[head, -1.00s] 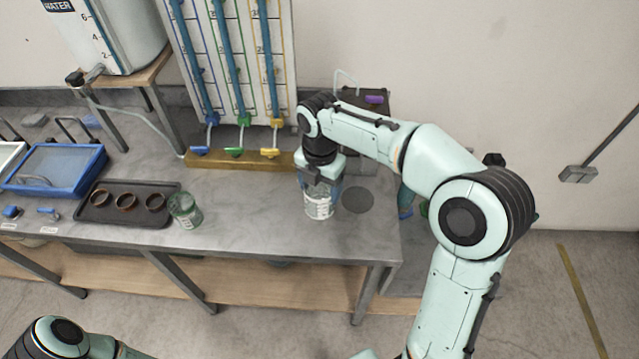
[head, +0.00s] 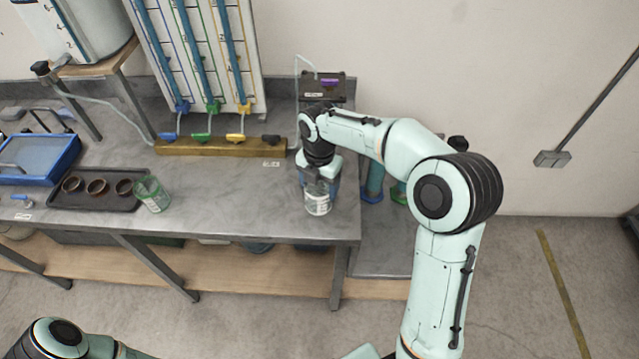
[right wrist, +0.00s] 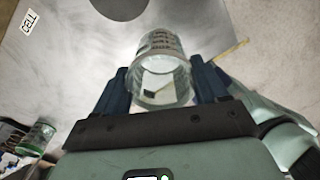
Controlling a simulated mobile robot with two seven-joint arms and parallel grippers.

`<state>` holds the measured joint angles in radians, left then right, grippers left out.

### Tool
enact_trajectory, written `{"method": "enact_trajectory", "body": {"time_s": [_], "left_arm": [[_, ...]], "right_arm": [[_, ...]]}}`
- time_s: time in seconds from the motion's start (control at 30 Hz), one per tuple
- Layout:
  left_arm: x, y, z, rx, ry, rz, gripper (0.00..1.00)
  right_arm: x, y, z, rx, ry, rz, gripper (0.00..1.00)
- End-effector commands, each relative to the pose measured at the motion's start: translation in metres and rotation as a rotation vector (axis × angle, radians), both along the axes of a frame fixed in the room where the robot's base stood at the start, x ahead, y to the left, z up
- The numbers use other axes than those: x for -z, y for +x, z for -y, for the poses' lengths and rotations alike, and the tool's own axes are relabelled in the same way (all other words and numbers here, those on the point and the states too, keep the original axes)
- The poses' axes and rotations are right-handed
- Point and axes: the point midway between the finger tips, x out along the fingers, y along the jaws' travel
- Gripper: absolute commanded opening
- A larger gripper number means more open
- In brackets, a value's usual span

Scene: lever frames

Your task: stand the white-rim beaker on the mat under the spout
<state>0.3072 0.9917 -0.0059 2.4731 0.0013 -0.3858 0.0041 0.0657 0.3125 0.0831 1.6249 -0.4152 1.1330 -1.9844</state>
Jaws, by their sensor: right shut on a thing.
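The white-rim beaker (head: 318,203), clear with printed markings, is in my right gripper (head: 320,178) near the bench's right end. In the right wrist view the beaker (right wrist: 163,70) sits between the two dark fingers of the gripper (right wrist: 163,85), which are shut on it. It looks near upright; I cannot tell whether its base touches the bench. The dark round mat (right wrist: 120,6) shows at the top edge of the wrist view, apart from the beaker; in the head view my arm hides it. A thin bent tube (head: 300,66), perhaps the spout, rises by a dark box. My left gripper is out of view.
A green-rim beaker (head: 152,194) stands beside a dark tray (head: 95,203) with brown rings. A wooden block with coloured valves (head: 222,147) lies behind. The dark box (head: 322,87) stands at the back right. Bare bench (head: 235,200) lies left of my right gripper.

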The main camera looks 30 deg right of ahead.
Motion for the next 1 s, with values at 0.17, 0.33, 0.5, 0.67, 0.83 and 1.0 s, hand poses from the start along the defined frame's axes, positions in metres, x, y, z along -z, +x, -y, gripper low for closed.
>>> {"method": "enact_trajectory", "body": {"time_s": [0.17, 0.33, 0.5, 0.67, 0.83, 1.0], "left_arm": [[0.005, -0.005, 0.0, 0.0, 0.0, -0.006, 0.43], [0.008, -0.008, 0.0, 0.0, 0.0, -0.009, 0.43], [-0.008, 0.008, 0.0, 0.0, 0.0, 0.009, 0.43], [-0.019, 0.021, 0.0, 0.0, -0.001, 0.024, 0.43], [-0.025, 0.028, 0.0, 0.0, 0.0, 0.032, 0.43], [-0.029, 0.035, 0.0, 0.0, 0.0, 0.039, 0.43]], "right_arm": [[0.018, 0.007, 0.005, 0.001, -0.001, -0.003, 0.43], [0.032, 0.015, 0.01, 0.001, -0.001, -0.003, 0.43], [0.027, 0.029, 0.017, 0.002, 0.0, 0.001, 0.43], [0.027, 0.04, 0.024, 0.002, -0.001, 0.003, 0.43], [0.03, 0.053, 0.032, 0.002, 0.0, 0.001, 0.43], [0.032, 0.067, 0.041, 0.002, 0.0, 0.001, 0.43]]}}
